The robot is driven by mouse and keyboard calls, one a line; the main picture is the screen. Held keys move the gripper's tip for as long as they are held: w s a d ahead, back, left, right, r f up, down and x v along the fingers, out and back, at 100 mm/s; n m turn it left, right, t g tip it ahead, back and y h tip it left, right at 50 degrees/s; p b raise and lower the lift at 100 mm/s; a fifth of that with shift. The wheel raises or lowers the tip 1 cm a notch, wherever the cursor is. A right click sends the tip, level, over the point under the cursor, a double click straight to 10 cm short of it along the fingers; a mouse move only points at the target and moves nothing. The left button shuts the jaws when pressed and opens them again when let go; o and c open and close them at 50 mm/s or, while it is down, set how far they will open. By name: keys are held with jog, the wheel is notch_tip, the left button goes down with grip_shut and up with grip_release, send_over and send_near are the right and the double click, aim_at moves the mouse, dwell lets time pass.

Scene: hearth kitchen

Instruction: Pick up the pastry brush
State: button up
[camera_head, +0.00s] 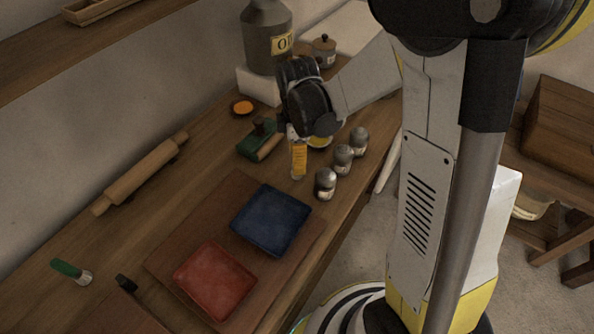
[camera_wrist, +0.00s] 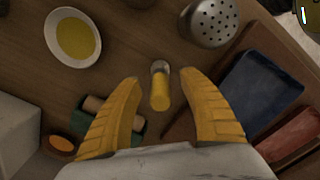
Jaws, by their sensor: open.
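A small piece with a yellow body and a metal-grey end (camera_wrist: 160,92) shows between my fingers in the wrist view; it looks like the pastry brush, though its bristles are not clear. My gripper (camera_wrist: 159,78) is open, with one yellow finger on each side of it and a visible gap to both. In the head view my gripper (camera_head: 299,165) points down over the wooden counter, left of the shakers, and largely hides the piece. A similar piece with a green body and a pale end (camera_head: 72,271) lies at the lower left of the counter.
Several metal shakers (camera_head: 343,158) stand close on the right. A yellow-filled bowl (camera_head: 320,142), a green block with a wooden cylinder (camera_head: 258,140) and an orange bowl (camera_head: 244,107) are near. A blue tray (camera_head: 271,220) and red tray (camera_head: 215,280) lie in front; a rolling pin (camera_head: 142,173) lies left.

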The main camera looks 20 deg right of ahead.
notch_tip(320, 180, down, 4)
jog(key=shift+r+b, duration=0.25)
jog(key=shift+b, duration=0.3)
jog(key=shift+r, duration=0.1)
jog(key=shift+c, duration=0.2)
grip_shut()
